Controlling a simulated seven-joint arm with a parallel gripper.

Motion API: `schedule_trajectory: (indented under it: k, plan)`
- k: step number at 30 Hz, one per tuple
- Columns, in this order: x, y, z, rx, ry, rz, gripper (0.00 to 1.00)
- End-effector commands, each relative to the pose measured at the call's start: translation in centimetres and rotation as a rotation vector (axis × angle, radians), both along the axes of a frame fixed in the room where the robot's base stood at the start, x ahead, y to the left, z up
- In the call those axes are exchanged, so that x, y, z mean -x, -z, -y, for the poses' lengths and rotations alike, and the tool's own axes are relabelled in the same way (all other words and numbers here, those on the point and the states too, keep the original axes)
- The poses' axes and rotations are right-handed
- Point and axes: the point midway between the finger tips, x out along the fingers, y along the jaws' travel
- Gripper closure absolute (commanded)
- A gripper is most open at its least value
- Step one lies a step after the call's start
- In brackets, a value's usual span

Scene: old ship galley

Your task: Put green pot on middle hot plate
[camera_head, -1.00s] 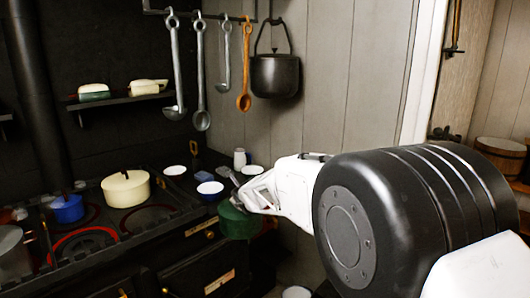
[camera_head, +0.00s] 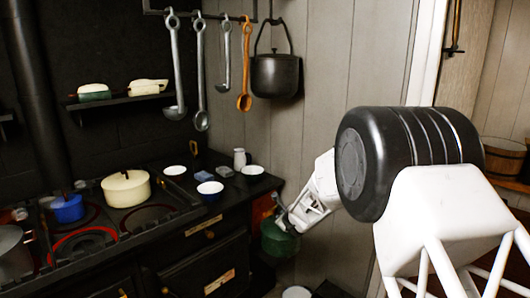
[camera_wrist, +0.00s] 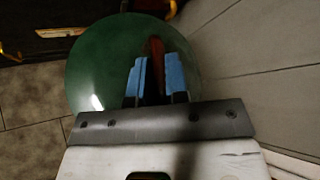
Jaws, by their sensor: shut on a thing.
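My gripper (camera_head: 284,217) is shut on the reddish-brown handle (camera_wrist: 155,50) of the green pot. The green pot (camera_head: 279,240) hangs to the right of the stove, just off the dark counter's right end. In the wrist view its round green top (camera_wrist: 100,65) fills the upper middle, with my blue fingers (camera_wrist: 158,78) on either side of the handle. The stove top (camera_head: 115,232) on the left has several ringed hot plates. A red-ringed plate (camera_head: 85,243) and a dark plate (camera_head: 148,218) are bare at the front. I cannot tell for sure which plate is the middle one.
A cream pot (camera_head: 126,190), a blue pot (camera_head: 67,209) and a grey pot (camera_head: 14,255) stand on the stove. White bowls (camera_head: 210,189) and a small jug (camera_head: 239,158) stand on the counter's right part. Ladles (camera_head: 201,75) and a black cauldron (camera_head: 275,75) hang above.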

Motion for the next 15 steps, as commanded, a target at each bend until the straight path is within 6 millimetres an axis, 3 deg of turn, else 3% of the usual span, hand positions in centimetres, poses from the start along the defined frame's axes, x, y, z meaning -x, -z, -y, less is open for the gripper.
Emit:
schedule_trajectory:
  k: [6, 15]
  plan:
    - [0.0, 3.0, 5.0, 0.0, 0.005, 0.001, 1.0]
    - [0.5, 6.1, 9.6, -0.001, 0.006, 0.003, 1.0]
